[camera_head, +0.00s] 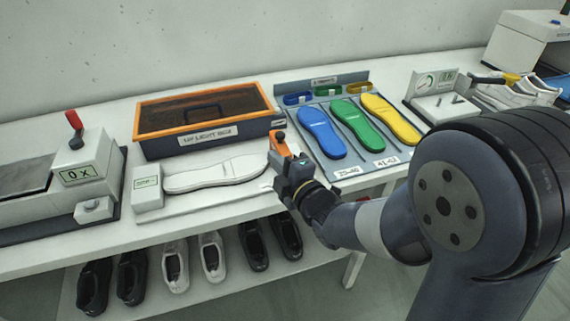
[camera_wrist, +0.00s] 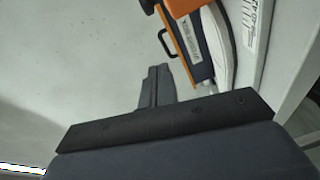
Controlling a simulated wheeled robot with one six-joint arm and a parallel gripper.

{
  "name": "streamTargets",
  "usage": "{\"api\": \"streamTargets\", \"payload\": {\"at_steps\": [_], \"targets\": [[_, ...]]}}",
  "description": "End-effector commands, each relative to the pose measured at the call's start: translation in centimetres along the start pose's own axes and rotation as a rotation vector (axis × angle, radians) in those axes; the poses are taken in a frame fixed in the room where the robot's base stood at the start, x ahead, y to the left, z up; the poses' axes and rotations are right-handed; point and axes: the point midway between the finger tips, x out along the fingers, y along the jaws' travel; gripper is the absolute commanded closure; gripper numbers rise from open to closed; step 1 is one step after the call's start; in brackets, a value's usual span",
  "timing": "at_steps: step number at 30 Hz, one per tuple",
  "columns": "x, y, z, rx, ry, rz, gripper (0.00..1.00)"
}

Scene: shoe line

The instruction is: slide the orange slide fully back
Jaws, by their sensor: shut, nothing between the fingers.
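The orange slide (camera_head: 278,141) is a small orange block with a dark part on top, near the front right corner of the light box. In the wrist view an orange piece with a dark knob, likely the same slide (camera_wrist: 184,7), is cut off by the top edge. My gripper (camera_head: 281,161) is shut and empty, right at the slide in the head view. I cannot tell whether they touch. In the wrist view the dark fingers (camera_wrist: 157,76) point up toward the box, apart from the orange piece. My gripper hides the slide's lower part in the head view.
The light box (camera_head: 206,138) has an orange-framed lid with a handle. A white insole (camera_head: 215,174) lies in front. Blue (camera_head: 321,132), green and yellow insoles lie on a tray to the right. A red-knobbed machine (camera_head: 82,160) stands left. Several shoes sit on the lower shelf (camera_head: 215,298).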

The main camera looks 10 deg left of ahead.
Motion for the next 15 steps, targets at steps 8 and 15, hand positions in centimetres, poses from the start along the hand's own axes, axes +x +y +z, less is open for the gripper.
{"api": "streamTargets", "payload": {"at_steps": [8,15], "targets": [[5.1,0.1,0.0,0.0,0.0,-0.002,1.0],[6.0,0.1,3.1,0.0,-0.005,-0.002,1.0]]}}
